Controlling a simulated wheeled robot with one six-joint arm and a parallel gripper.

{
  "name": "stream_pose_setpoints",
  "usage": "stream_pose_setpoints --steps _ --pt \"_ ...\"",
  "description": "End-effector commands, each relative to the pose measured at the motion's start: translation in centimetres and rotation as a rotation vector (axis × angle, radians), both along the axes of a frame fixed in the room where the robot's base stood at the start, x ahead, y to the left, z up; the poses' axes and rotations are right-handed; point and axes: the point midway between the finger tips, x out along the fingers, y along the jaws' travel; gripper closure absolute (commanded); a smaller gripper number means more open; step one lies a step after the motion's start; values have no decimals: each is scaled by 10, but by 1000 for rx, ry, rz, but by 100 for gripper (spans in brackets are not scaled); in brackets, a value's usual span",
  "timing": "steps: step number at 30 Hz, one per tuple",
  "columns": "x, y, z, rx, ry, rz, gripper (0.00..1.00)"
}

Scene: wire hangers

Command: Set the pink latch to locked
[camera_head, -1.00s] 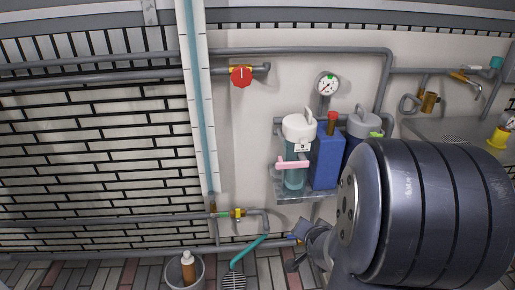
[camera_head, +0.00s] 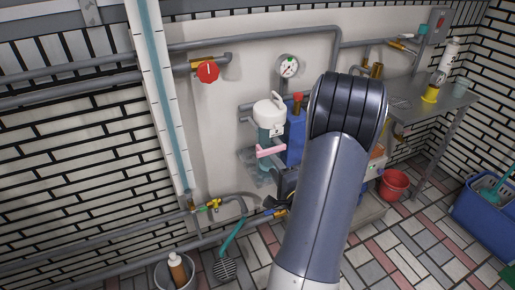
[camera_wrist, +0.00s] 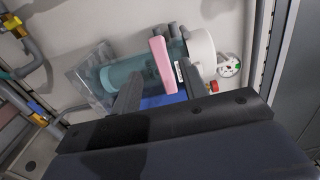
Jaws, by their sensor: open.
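The pink latch (camera_head: 270,151) is a flat pink bar across the front of a teal, white-topped canister (camera_head: 270,112) on the wall. In the wrist view, the pink latch (camera_wrist: 160,62) lies across the canister (camera_wrist: 122,76), just beyond my fingertips. My gripper (camera_wrist: 162,88) is open and empty, with one dark finger on each side of the latch's near end in the picture. Whether either finger touches it I cannot tell. In the head view my arm hides part of the gripper, which is below and right of the latch.
A blue container (camera_head: 295,137) stands close to the canister's right. A red valve knob (camera_head: 208,71) and a gauge (camera_head: 289,67) are above. Pipes run along the wall. A grey bin (camera_head: 175,275) stands on the floor at lower left, and a red bucket (camera_head: 394,184) at right.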

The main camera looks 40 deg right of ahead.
Motion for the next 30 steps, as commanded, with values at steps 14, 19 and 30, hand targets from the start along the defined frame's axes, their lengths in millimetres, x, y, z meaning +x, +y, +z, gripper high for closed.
stream_pose_setpoints --steps 14,19,30 --pt "80 -18 0 -3 0 3 58" --pt "91 -21 0 -3 1 0 58" --pt "92 -21 0 -3 2 -1 66"
